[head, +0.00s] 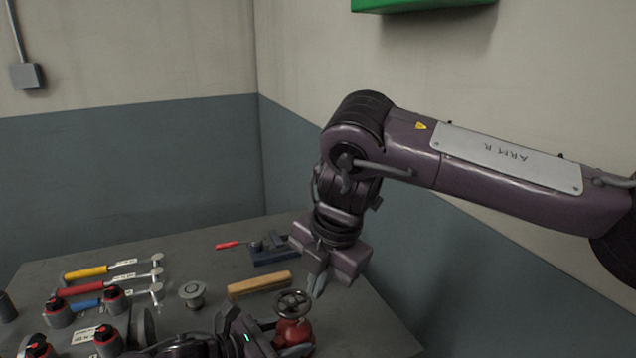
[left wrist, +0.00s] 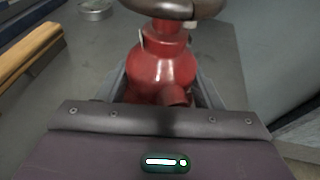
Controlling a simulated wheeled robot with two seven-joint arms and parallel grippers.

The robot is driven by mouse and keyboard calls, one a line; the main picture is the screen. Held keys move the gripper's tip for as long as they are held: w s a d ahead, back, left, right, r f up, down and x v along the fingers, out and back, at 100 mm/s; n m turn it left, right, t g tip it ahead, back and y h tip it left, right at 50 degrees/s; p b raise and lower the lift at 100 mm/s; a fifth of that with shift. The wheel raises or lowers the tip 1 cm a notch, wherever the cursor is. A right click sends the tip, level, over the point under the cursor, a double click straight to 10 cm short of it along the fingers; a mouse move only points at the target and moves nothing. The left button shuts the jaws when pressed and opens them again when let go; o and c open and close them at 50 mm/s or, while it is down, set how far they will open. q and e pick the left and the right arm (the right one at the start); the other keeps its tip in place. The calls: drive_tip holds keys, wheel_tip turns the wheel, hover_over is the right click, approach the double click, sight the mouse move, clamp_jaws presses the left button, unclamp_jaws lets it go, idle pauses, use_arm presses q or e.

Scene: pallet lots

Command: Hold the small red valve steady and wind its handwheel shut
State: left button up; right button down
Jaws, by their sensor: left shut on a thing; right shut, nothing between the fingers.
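The small red valve (head: 296,331) stands upright near the front right of the table, its dark round handwheel (head: 293,303) on top. In the left wrist view the red valve body (left wrist: 160,72) sits between my left fingers, with the handwheel (left wrist: 172,8) cut off by the top edge. My left gripper (head: 272,346) is shut on the valve body from the left; its fingertips are partly hidden. My right gripper (head: 318,286) points down, shut and empty, above and just right of the handwheel. I see no clear contact between it and the wheel.
A wooden block (head: 259,285) lies behind the valve, with a blue vise-like tool (head: 270,250) farther back. A grey flanged part (head: 192,293), several hammers (head: 110,287) and several red-and-black items (head: 113,299) crowd the left. The table right of the valve is clear up to the wall.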

idle(0.3)
use_arm(q)
drive_tip(key=o, duration=0.8)
drive_tip(key=shift+o, duration=0.2)
